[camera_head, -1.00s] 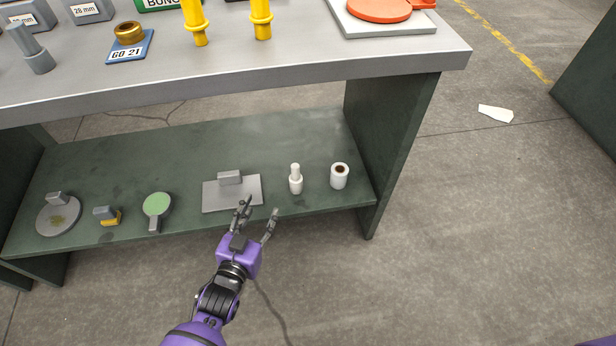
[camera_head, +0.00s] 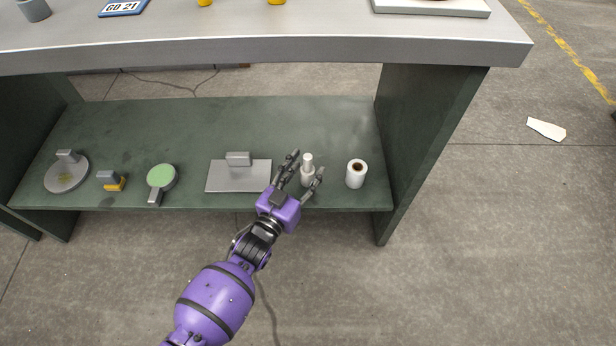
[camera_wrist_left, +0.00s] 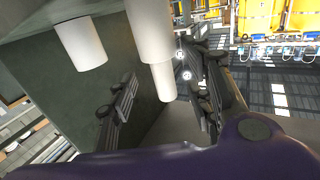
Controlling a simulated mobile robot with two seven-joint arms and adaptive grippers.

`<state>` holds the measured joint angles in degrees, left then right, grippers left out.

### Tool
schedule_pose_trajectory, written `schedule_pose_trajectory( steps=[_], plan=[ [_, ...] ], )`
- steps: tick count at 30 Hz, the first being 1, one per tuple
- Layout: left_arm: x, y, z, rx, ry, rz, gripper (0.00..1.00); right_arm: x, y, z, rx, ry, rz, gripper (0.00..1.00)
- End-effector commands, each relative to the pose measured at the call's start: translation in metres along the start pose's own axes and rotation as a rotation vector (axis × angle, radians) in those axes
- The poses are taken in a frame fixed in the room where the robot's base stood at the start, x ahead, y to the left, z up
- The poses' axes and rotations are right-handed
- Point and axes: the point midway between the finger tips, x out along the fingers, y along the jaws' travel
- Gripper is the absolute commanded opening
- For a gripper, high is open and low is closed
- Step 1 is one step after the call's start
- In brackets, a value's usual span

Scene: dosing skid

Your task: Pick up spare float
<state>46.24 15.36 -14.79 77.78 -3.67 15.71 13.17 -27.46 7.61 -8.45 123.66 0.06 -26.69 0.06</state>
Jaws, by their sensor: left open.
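A white stepped piece, wide below with a narrower neck (camera_head: 307,177), stands upright on the lower green shelf; I take it to be the spare float. My left gripper (camera_head: 307,164) is open, with one finger on each side of the piece. In the left wrist view the white piece (camera_wrist_left: 153,32) shows between the two dark fingers (camera_wrist_left: 168,100), its narrow end toward the middle. I cannot tell whether a finger touches it. My right gripper is out of view.
A white roll with a brown core (camera_head: 356,174) stands close right of the gripper. A grey plate with a block handle (camera_head: 238,178) lies to the left. The green side panel (camera_head: 425,140) and grey tabletop (camera_head: 270,52) bound the shelf.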

Motion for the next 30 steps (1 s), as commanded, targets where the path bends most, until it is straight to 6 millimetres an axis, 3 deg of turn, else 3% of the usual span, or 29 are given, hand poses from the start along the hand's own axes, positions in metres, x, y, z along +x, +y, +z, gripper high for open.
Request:
schedule_pose_trajectory(
  steps=[5, 12, 23, 30],
  plan=[
    [0.019, 0.000, 0.002, 0.000, -0.001, 0.000, 0.46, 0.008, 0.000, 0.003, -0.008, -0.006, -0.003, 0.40],
    [0.021, 0.000, 0.000, 0.000, -0.001, 0.000, 0.46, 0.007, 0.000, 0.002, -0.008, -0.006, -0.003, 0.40],
    [0.021, 0.000, 0.001, 0.000, -0.001, 0.000, 0.00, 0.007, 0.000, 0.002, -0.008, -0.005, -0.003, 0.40],
    [0.021, 0.000, 0.001, 0.000, -0.001, 0.000, 0.00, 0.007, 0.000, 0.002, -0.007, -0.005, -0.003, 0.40]
  ],
)
